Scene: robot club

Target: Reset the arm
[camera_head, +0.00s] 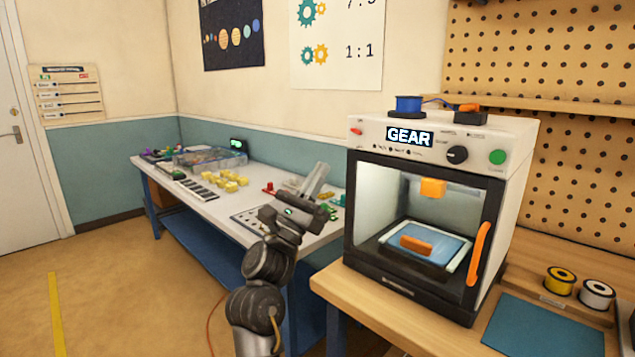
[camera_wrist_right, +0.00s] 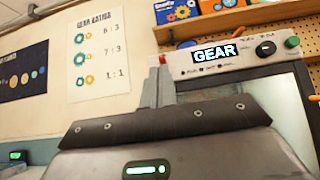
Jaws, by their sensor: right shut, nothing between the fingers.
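My right arm rises in the lower middle of the head view, and its gripper (camera_head: 316,183) points up and to the right, in front of the white table. The gripper is shut and empty; in the right wrist view its fingers (camera_wrist_right: 158,85) stand together, pointing up toward the wall. My left arm and left gripper are in neither view.
Right of my gripper stands a 3D printer (camera_head: 440,136) labelled GEAR, its door closed, an orange piece (camera_head: 416,245) on its bed. It sits on a wooden bench (camera_head: 345,290) with spools (camera_head: 559,280) and a blue mat (camera_head: 540,328). The white table (camera_head: 225,207) holds small parts. Floor at left is clear.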

